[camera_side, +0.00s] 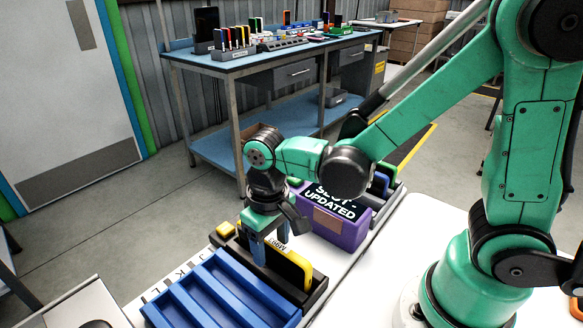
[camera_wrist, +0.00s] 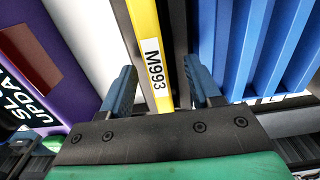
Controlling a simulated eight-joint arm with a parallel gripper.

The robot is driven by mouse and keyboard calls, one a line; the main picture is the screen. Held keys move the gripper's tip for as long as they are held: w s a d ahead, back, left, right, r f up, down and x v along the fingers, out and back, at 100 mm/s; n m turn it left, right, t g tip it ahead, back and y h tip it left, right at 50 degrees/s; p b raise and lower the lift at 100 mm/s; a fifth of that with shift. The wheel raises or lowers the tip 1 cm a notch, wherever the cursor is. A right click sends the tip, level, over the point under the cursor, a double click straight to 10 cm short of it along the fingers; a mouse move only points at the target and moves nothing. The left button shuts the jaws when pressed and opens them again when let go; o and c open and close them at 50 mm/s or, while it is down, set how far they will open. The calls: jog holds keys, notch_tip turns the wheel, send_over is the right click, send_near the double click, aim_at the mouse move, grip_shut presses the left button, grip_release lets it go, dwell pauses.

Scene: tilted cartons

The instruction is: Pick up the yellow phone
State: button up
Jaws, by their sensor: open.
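The yellow phone (camera_side: 297,264) stands on edge in a black holder (camera_side: 316,292) in the side view. In the wrist view my gripper (camera_wrist: 162,88) is open. The left finger has a clear gap to the phone; a dark strip lies between the yellow edge and the right finger. The fingertips' depth beside the phone is hard to tell.
A blue slotted tray (camera_side: 215,290) lies beside the holder. A purple box (camera_side: 345,231) with white lettering stands on the other side, with more upright items (camera_side: 383,180) behind it. A small yellow block (camera_side: 225,229) sits near the holder's far end. A workbench (camera_side: 230,64) stands behind.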

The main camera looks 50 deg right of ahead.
aim_at(271, 240)
jog(key=shift+f, duration=0.65)
grip_shut()
jog(key=shift+r, duration=0.1)
notch_tip(271, 240, up, 19)
jog(key=shift+d+f, duration=1.15)
jog(key=shift+f, duration=1.85)
jog(key=shift+d+f, duration=1.15)
jog(key=shift+f, duration=1.85)
jog(key=shift+d+f, duration=1.15)
jog(key=shift+f, duration=1.85)
